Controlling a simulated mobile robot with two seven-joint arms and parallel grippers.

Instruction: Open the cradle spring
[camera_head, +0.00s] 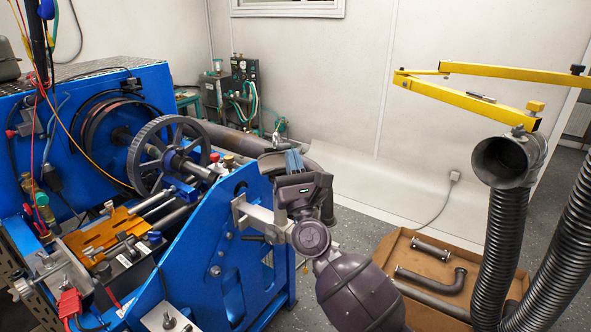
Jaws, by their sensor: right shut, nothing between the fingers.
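My right gripper (291,158) is at the upper right edge of the blue engine cradle plate (232,262). Its fingers are shut and point away from me, and I see nothing held between them. A pale metal bracket (258,216) on the cradle plate is just left of my gripper's wrist, which partly covers it. I cannot make out which part is the cradle spring; it may be hidden behind the gripper. My left gripper is not in view.
A spoked dark flywheel (168,155) and blue dyno housing (100,110) stand left. An orange bracket (105,232) lies on the bench. A box of pipes (400,240) is on the floor right, beside corrugated exhaust hoses (503,240). A yellow boom (470,100) hangs above.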

